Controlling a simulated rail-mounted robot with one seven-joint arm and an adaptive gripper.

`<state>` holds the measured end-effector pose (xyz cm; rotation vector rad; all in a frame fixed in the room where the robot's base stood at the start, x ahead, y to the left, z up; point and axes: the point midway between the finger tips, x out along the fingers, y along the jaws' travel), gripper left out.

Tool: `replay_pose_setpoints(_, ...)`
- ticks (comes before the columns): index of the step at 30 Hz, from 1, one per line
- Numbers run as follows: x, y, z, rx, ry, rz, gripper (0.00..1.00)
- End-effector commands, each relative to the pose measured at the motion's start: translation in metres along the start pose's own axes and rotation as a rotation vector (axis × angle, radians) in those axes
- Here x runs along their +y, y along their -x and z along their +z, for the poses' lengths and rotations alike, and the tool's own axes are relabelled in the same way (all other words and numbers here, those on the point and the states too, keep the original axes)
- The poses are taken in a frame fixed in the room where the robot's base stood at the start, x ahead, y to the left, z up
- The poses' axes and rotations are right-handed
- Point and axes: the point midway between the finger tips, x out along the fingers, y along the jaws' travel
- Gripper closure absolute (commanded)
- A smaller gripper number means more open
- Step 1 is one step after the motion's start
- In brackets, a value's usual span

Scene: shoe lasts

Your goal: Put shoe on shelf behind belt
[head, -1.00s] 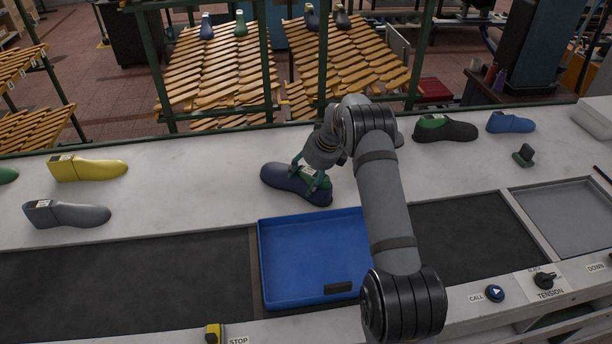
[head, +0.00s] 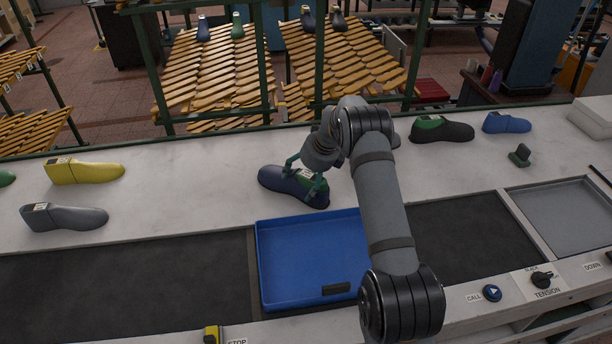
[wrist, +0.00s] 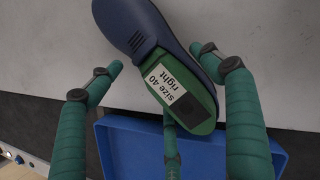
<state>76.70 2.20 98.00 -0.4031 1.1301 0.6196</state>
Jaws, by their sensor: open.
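A dark blue shoe last with a green top (head: 283,184) lies on the white surface just behind the blue tray. Its label reads "size 40 right" in the wrist view (wrist: 150,60). My gripper (head: 304,176) is open over the heel end of this shoe, with fingers on either side of it. In the wrist view the green fingers (wrist: 160,85) stand apart around the heel; I cannot tell whether any touches it. Slatted wooden shelves (head: 215,85) stand behind the belt (head: 130,275), with a few shoes near their top.
Yellow (head: 85,172) and grey (head: 65,217) shoes lie left. A black-green shoe (head: 445,130) and a blue shoe (head: 507,123) lie right. Green shelf posts (head: 262,65) rise behind.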

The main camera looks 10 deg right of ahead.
Motion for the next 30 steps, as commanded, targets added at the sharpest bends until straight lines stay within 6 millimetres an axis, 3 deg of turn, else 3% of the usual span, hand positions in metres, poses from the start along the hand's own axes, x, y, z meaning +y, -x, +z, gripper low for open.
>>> replay_pose_setpoints(5,-0.001,0.022,0.001,-0.004,0.0,-0.004,0.21)
replay_pose_setpoints(12,-0.001,0.074,0.001,-0.004,0.001,-0.004,0.21)
replay_pose_setpoints(18,-0.001,0.106,0.0,-0.003,0.0,-0.002,0.21)
replay_pose_setpoints(30,0.0,0.118,0.0,0.0,0.0,-0.001,0.21)
